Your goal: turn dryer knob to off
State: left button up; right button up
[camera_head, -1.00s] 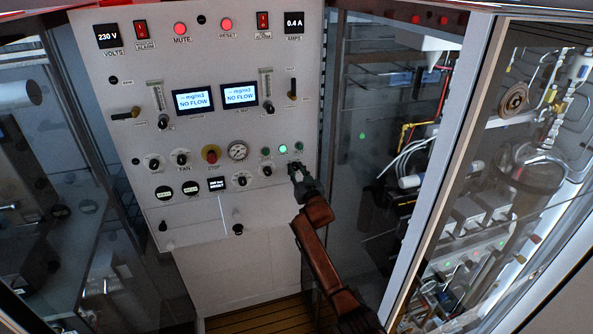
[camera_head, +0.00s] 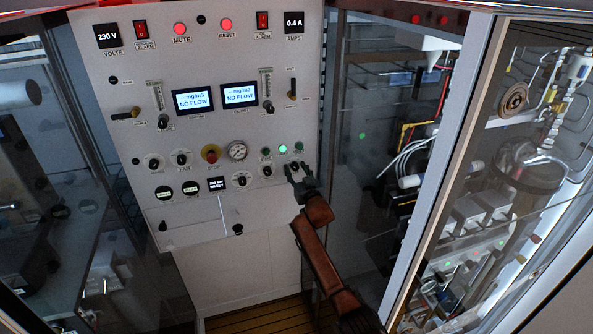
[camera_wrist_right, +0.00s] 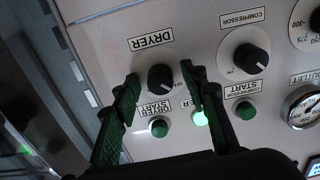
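The dryer knob (camera_wrist_right: 160,79) is a black knob on a white round plate, under the upside-down DRYER label (camera_wrist_right: 151,43) in the right wrist view. A small light mark shows at its lower right side; its exact setting is hard to read. My right gripper (camera_wrist_right: 160,80) is open, with one finger on each side of the knob and gaps showing between fingers and knob. In the head view my right gripper (camera_head: 296,169) is at the lower right of the panel (camera_head: 255,205) and largely covers the knob there. My left gripper is not in view.
The compressor knob (camera_wrist_right: 250,58) sits right of the dryer knob in the wrist view. The dryer start button (camera_wrist_right: 159,128), a lit green lamp (camera_wrist_right: 199,117) and the compressor start button (camera_wrist_right: 246,110) lie close to the fingers. A pressure gauge (camera_head: 237,151) is further left on the panel.

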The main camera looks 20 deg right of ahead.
jog(key=s, duration=1.2)
dwell(0.4)
